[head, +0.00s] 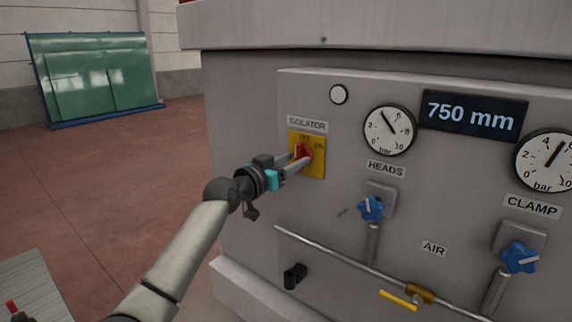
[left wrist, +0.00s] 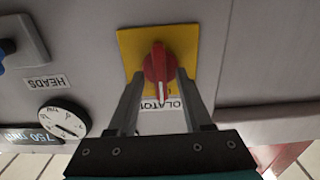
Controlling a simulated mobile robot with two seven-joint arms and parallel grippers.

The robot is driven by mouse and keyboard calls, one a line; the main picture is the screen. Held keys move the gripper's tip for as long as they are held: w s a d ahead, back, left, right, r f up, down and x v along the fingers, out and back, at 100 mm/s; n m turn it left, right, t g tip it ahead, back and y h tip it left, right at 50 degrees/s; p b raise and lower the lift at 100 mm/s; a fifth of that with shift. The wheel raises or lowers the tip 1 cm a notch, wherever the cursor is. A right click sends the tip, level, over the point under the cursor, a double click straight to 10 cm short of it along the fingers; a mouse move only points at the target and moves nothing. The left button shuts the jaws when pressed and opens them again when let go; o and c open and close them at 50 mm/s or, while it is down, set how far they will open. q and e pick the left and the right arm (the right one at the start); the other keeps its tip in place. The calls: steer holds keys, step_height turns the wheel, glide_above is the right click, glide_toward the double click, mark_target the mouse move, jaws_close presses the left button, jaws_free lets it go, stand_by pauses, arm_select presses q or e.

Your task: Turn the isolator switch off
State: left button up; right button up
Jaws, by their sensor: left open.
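The isolator switch is a red handle (head: 304,151) on a yellow plate (head: 318,168), under the ISOLATOR label, with OFF at the top and ON at the upper right. In the left wrist view the handle (left wrist: 157,66) shows a white mark pointing down, toward the upside-down label, the side where OFF is printed. My left gripper (head: 297,159) is at the switch. Its open fingers (left wrist: 160,80) lie on either side of the handle; I cannot tell whether they touch it. The fingers hide part of the plate. My right gripper is not in view.
Blue HEADS (head: 371,208) and CLAMP (head: 520,257) knobs, with gauges above, sit to the right on the panel. A pipe with a yellow lever (head: 398,299) runs below. A black fitting (head: 294,275) sticks out low. Green glass sheets (head: 95,77) stand far left; the floor between is clear.

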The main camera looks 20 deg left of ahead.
arm_select(q)
steer(key=b+v, duration=0.1)
steer(key=v, duration=1.4)
steer(key=shift+s+b, duration=0.15)
steer(key=shift+b, duration=0.25)
